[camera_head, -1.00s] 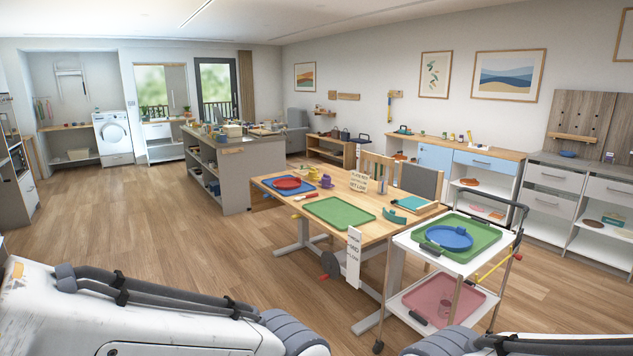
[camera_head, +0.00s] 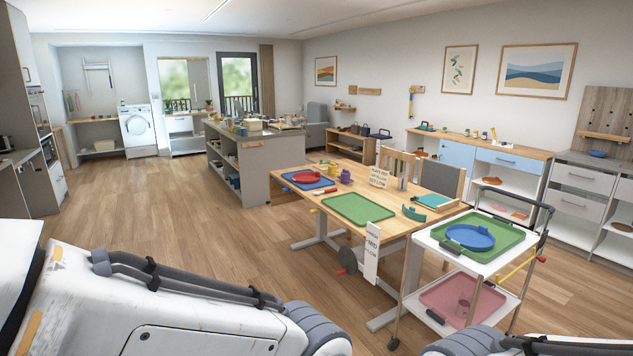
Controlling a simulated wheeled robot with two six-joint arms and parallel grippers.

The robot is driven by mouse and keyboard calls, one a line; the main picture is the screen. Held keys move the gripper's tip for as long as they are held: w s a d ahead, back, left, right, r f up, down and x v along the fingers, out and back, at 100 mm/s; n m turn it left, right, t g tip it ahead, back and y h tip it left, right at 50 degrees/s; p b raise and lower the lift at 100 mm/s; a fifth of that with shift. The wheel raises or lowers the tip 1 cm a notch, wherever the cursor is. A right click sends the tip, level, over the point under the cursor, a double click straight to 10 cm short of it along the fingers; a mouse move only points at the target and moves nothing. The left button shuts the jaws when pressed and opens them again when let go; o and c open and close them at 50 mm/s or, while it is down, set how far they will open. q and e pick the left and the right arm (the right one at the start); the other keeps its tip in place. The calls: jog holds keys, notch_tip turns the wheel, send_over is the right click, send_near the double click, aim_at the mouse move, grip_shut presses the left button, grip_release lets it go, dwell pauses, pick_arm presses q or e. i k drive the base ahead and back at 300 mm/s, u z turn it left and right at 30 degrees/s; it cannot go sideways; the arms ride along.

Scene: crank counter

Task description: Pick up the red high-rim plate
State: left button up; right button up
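The red high-rim plate (camera_head: 307,176) rests on a blue tray (camera_head: 291,183) at the far left end of the wooden table (camera_head: 398,227). Parts of my two arms show along the bottom edge of the view, well in front of the table and apart from the plate. Neither of my grippers is in view. Nothing covers the plate.
A white cart (camera_head: 428,241) with a blue plate (camera_head: 470,237) on a green tray stands at the table's right. A grey island (camera_head: 257,176) is behind. The floor at left is clear.

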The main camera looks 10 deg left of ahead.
aim_at(302, 177)
jog(key=u, duration=0.55)
jog(key=i, duration=1.45)
jog(key=u, duration=0.9)
jog(key=i, duration=3.8)
jog(key=z, duration=1.05)
jog(key=i, duration=1.8)
jog(key=z, duration=1.15)
jog(key=i, duration=0.3)
jog(key=u, duration=0.05)
